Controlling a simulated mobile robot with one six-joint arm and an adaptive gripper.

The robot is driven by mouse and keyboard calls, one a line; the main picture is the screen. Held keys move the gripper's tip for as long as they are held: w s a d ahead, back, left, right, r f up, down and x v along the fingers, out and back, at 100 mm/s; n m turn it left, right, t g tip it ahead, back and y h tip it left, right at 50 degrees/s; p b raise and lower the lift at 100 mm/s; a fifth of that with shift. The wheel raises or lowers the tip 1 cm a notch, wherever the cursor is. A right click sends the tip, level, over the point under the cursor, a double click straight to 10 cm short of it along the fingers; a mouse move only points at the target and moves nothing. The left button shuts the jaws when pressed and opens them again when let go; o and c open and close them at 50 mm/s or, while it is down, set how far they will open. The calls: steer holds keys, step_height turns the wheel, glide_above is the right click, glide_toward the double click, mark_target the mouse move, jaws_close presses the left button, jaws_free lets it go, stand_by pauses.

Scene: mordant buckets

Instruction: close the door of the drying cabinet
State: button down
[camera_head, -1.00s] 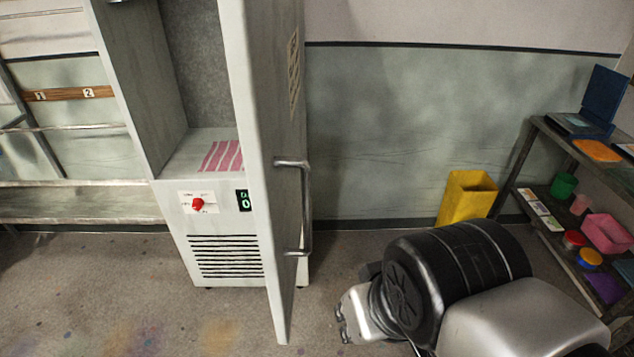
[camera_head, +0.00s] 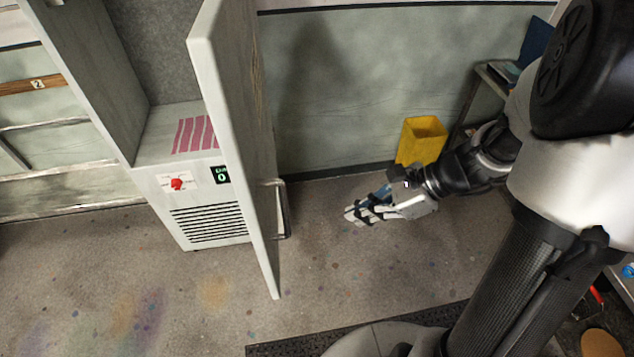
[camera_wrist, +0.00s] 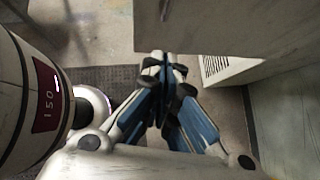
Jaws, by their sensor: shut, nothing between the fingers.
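The drying cabinet (camera_head: 197,178) stands at the left in the head view, with a red knob and a green display above a slatted vent. Its door (camera_head: 232,130) is swung wide open and sticks out towards me, with a metal bar handle (camera_head: 282,210) on its right face. Pink striped cloth or paper (camera_head: 195,133) lies on the cabinet floor. My gripper (camera_head: 352,215) is shut and empty, to the right of the handle and apart from it. In the wrist view my shut fingers (camera_wrist: 165,65) point towards the lower edge of a grey panel, seemingly the door (camera_wrist: 225,28).
A yellow bin (camera_head: 421,140) stands by the wall behind my gripper. A shelf (camera_head: 490,85) is at the back right, partly hidden by my arm. A rack (camera_head: 60,130) is left of the cabinet. Speckled floor in front of the door is clear.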

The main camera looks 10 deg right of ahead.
steer(key=a+r+b+x, duration=0.2)
steer(key=b+x, duration=0.1)
steer(key=x, duration=1)
steer(key=shift+w, duration=0.2)
steer(key=shift+d, duration=0.1)
